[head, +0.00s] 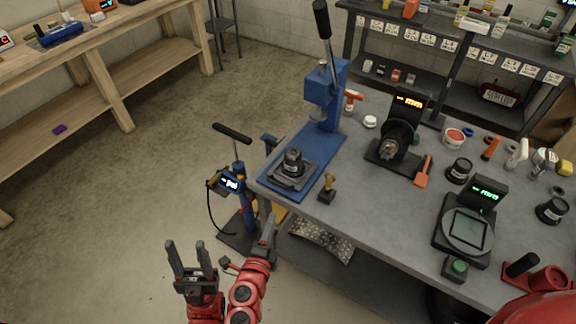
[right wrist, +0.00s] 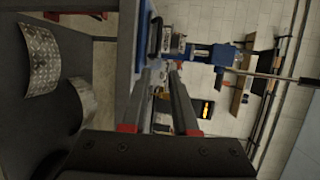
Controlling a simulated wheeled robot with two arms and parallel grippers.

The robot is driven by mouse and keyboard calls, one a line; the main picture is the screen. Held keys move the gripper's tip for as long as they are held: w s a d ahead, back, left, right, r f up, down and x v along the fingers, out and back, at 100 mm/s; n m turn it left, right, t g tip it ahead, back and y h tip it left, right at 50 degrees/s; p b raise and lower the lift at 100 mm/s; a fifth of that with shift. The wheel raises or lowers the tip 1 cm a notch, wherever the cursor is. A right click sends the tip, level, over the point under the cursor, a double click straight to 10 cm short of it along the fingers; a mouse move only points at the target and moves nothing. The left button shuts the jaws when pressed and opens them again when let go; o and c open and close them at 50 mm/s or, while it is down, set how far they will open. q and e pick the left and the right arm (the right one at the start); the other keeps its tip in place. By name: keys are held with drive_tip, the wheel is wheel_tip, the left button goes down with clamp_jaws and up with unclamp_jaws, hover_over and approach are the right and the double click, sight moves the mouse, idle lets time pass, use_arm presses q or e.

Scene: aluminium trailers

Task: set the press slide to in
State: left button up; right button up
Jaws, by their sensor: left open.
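The blue press (head: 330,100) stands on the grey bench with its long black-handled lever (head: 323,25) raised. I cannot tell how far in the slide is. My left gripper (head: 185,246) is open and empty, pointing up, left of the bench and apart from it. My right gripper (head: 268,226) is seen edge-on, just off the bench corner, below the slide. In the right wrist view its fingers (right wrist: 161,70) are apart, pointing towards the press (right wrist: 212,54).
A small brass-coloured tool (head: 327,190) stands right of the press base. A black gauge (head: 396,130) and a round-plate device (head: 467,230) stand further right. A blue stand with a display (head: 232,183) is on the floor left of the bench. The floor at left is clear.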

sight(276, 183)
drive_tip(key=shift+y, duration=0.4)
drive_tip(key=b+x, duration=0.1)
drive_tip(key=x, duration=0.4)
drive_tip(key=a+b+x, duration=0.1)
drive_tip(key=x, duration=1.1)
drive_tip(key=shift+w+a+b, duration=0.1)
drive_tip(key=shift+a+b, duration=0.25)
drive_tip(key=shift+b, duration=0.05)
drive_tip(key=shift+c, duration=0.3)
